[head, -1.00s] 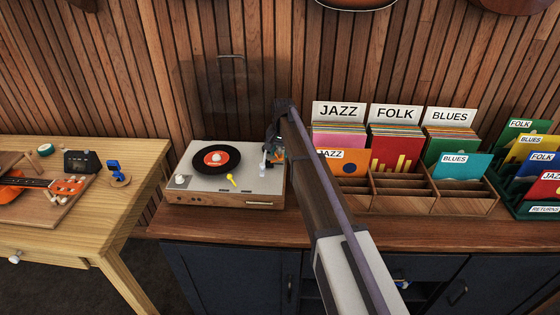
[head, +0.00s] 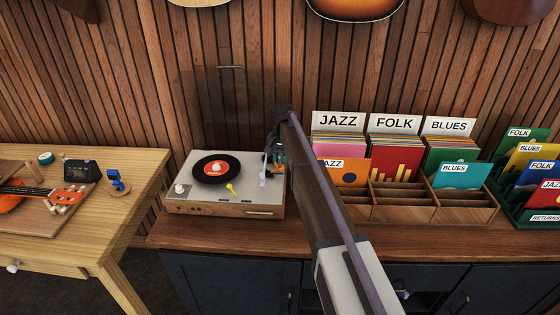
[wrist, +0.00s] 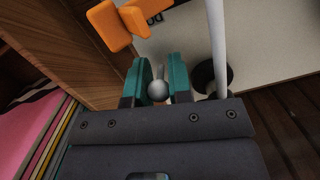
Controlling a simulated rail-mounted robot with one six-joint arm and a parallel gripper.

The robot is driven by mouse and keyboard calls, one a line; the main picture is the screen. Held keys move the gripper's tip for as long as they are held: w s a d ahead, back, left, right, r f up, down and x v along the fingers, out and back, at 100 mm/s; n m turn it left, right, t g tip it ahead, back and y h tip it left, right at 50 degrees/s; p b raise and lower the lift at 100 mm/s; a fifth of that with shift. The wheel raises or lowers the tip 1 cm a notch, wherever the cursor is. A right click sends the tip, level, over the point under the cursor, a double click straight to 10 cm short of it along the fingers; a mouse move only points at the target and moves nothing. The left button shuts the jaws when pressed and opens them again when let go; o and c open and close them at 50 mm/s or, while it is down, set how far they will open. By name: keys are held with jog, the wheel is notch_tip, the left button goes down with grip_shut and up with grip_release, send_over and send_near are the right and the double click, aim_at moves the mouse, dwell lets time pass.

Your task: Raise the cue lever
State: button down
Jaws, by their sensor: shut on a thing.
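The turntable (head: 240,200) stands on the wooden cabinet with a black record (head: 214,168) on its platter. My gripper (head: 277,158) is at the turntable's back right corner, beside the tonearm base. In the wrist view, my gripper's teal jaws (wrist: 158,88) are closed around a small grey ball knob (wrist: 158,90), which looks like the cue lever's end. The lever's stem is mostly hidden. A white rod (wrist: 217,45), apparently the tonearm, runs just right of the jaws. An orange piece (wrist: 125,22) is just beyond them.
Record bins with a JAZZ sign (head: 338,121) stand close right of my gripper; colourful sleeves (wrist: 50,140) edge the wrist view. A yellow piece (head: 231,189) is at the turntable's front. A wooden workbench (head: 120,215) is at left.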

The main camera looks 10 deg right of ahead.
jog(key=c, duration=1.1)
grip_release()
notch_tip(320, 180, up, 10)
jog(key=p, duration=1)
jog(key=shift+r, duration=0.15)
jog(key=shift+f, duration=0.2)
